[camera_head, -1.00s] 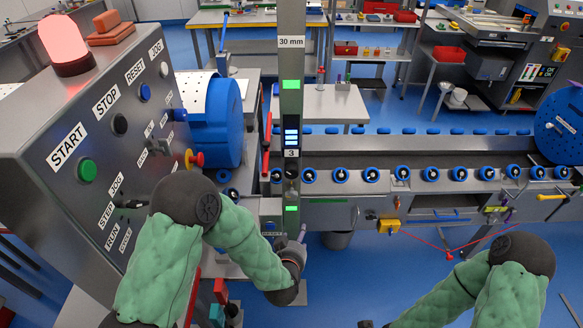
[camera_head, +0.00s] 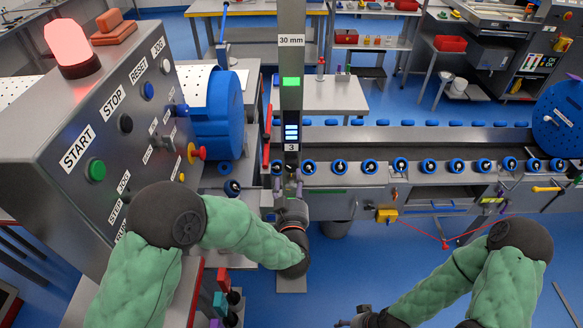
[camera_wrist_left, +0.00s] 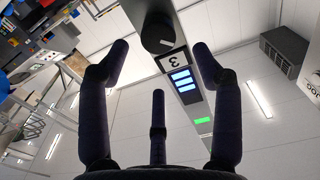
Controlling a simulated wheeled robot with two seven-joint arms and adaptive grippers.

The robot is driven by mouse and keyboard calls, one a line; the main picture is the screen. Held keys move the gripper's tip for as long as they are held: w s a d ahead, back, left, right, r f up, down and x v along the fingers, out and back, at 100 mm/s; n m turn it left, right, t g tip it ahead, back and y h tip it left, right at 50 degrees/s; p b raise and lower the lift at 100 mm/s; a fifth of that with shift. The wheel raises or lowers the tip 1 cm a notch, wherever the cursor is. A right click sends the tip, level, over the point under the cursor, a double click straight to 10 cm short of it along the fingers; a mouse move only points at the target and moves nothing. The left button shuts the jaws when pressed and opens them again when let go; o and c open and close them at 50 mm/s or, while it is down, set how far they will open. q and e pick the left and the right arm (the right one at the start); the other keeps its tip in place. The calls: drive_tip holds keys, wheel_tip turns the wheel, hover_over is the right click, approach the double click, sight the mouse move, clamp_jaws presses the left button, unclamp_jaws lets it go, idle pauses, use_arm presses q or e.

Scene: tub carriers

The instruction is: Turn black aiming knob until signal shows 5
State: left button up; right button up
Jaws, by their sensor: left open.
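The black aiming knob (camera_wrist_left: 158,28) is on the front of a grey upright post (camera_head: 291,60). In the left wrist view it lies ahead of and between my open left fingers (camera_wrist_left: 160,48), with a gap around it. Beside the knob are a plate reading 3 (camera_wrist_left: 174,61) and a dark display (camera_wrist_left: 181,84) with three lit bars. The display (camera_head: 291,132) also shows in the head view. My left gripper (camera_head: 288,184) is at the post just below the plate, its fingers small there. My right gripper (camera_head: 352,321) is partly cut off at the bottom edge; its fingers are unclear.
A grey control panel (camera_head: 62,112) with a lit red lamp stands at left, beside a blue drum (camera_head: 218,115). A conveyor (camera_head: 440,178) with blue rollers runs right from the post. A red cord (camera_head: 420,233) hangs below it. The floor in front is clear.

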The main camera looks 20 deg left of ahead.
sight(291, 167)
use_arm(q)
drive_tip(key=x, duration=0.7)
drive_tip(key=shift+b, duration=0.35)
drive_tip(key=shift+c, duration=0.3)
drive_tip(key=c, duration=1.1)
